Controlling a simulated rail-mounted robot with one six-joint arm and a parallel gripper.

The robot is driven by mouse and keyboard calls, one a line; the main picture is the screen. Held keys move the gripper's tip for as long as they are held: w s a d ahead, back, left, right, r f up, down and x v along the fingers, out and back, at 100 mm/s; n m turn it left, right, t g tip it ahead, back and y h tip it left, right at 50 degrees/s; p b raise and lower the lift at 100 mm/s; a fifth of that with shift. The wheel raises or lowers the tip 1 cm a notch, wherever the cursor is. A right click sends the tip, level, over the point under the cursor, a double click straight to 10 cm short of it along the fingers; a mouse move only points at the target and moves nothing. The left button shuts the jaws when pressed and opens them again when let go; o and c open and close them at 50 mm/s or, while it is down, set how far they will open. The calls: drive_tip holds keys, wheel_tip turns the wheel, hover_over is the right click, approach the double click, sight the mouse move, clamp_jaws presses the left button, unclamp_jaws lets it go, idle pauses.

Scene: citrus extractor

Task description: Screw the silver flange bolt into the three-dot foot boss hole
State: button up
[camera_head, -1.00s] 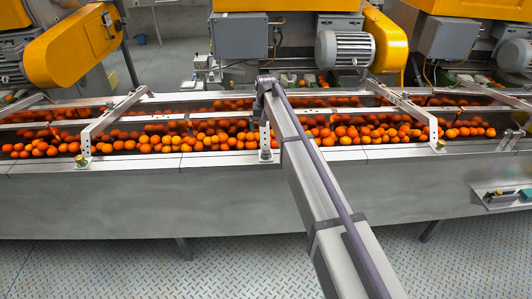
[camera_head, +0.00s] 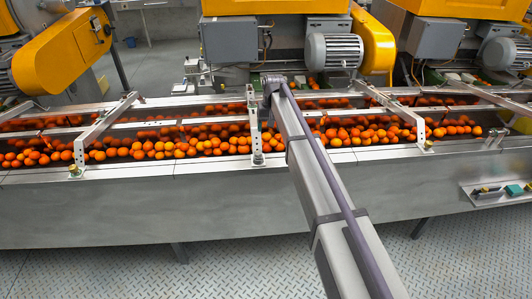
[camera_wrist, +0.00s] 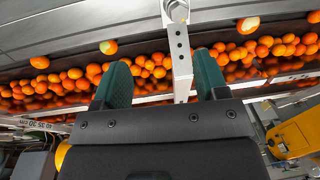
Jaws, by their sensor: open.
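My gripper (camera_wrist: 163,60) shows in the wrist view with its two green fingers apart and nothing between them. A grey upright bracket with a row of dark holes (camera_wrist: 181,48) is seen between and beyond the fingers. At the bracket's foot is a round silver fitting (camera_wrist: 178,11), cut by the top edge; I cannot tell whether it is a bolt or an empty boss hole. In the head view the middle bracket foot (camera_head: 257,158) stands on the trough's front ledge, just left of my arm. The silver flange bolt cannot be picked out for certain, and no three-dot mark is readable.
The left bracket foot (camera_head: 76,171) and right bracket foot (camera_head: 428,144) carry brass-coloured fittings. Oranges (camera_head: 190,148) fill the trough behind the ledge. A small tray (camera_head: 480,201) with small parts and a green item hangs at the front right. Yellow machines (camera_head: 64,50) stand behind.

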sight(259, 153)
drive_tip(key=f+n+b, duration=0.1)
drive_tip(key=f, duration=0.1)
drive_tip(key=d+f+n+y, duration=0.1)
drive_tip(key=f, duration=0.1)
drive_tip(key=s+f+n+b, duration=0.1)
drive_tip(key=f, duration=0.1)
drive_tip(key=shift+d+b, duration=0.25)
drive_tip(key=shift+b, duration=0.1)
drive_tip(key=shift+c, duration=0.3)
drive_tip(key=a+f+n+b, duration=0.1)
drive_tip(key=f+n+b, duration=0.1)
drive_tip(key=f+b, duration=0.1)
drive_tip(key=w+a+f+n+t+y+b, duration=0.1)
drive_tip(key=a+f+n+b, duration=0.1)
drive_tip(key=f+n+b, duration=0.1)
drive_tip(key=a+f+n+y+b, duration=0.1)
drive_tip(key=a+f+n+b, duration=0.1)
drive_tip(key=n+b, duration=0.1)
drive_tip(key=shift+w+a+f+b, duration=0.2)
drive_tip(key=shift+w+f+b, duration=0.15)
drive_tip(key=shift+w+f, duration=0.05)
drive_tip(key=shift+r+t, duration=0.1)
drive_tip(key=shift+t, duration=0.2)
drive_tip(key=shift+c, duration=0.3)
